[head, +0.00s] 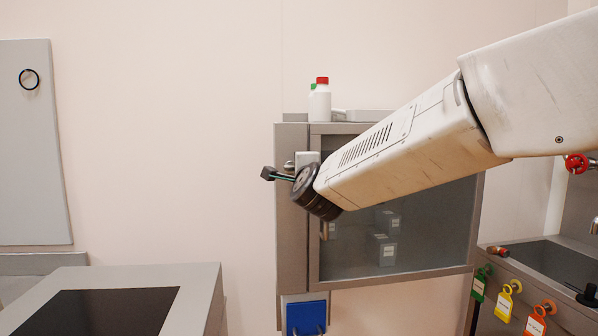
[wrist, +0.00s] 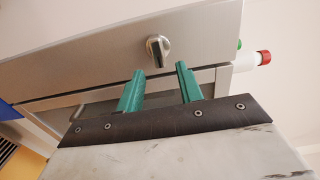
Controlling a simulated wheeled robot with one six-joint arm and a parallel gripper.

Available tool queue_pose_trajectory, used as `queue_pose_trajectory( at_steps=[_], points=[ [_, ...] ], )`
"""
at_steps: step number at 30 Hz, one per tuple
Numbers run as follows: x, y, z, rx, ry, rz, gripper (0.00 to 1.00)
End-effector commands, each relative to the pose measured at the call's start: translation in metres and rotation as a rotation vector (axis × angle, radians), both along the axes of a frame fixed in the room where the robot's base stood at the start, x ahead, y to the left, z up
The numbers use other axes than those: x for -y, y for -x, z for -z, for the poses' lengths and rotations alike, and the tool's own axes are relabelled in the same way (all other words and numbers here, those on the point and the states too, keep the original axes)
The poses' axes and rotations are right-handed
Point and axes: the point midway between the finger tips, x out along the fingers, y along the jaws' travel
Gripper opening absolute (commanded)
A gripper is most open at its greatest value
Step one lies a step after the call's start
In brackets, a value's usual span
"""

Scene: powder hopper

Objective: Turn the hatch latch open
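The hatch latch (wrist: 158,50) is a small shiny metal knob on a grey metal panel. In the wrist view it sits just beyond my fingertips, in line with the gap between them. My gripper (wrist: 160,72) has two green fingers, spread apart with nothing between them. In the head view my gripper (head: 268,173) is at the left edge of the grey wall cabinet (head: 292,240), and a small metal piece (head: 289,165), likely the latch, shows beside it. I cannot tell whether the fingers touch the latch.
The cabinet has a glass door (head: 350,250) with grey boxes behind it. Bottles (head: 321,103) stand on top. A blue box (head: 306,318) is below. A grey counter (head: 200,280) stands at left. At right is a basin unit with coloured tags (head: 506,298).

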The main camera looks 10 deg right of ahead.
Motion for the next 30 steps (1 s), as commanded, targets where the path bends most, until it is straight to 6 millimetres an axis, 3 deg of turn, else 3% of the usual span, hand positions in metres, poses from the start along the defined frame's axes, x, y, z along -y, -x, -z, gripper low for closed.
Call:
queue_pose_trajectory(
  at_steps=[3,9,22,26,30],
  points=[
    [0.0,0.022,0.0,0.001,-0.001,-0.001,0.36],
    [0.0,0.042,0.0,0.001,0.0,-0.001,0.36],
    [-0.002,0.045,0.004,-0.016,0.033,-0.012,0.36],
    [-0.025,0.051,0.038,-0.143,0.184,-0.138,0.36],
    [-0.046,0.094,0.097,-0.353,0.474,-0.402,0.36]
  ],
)
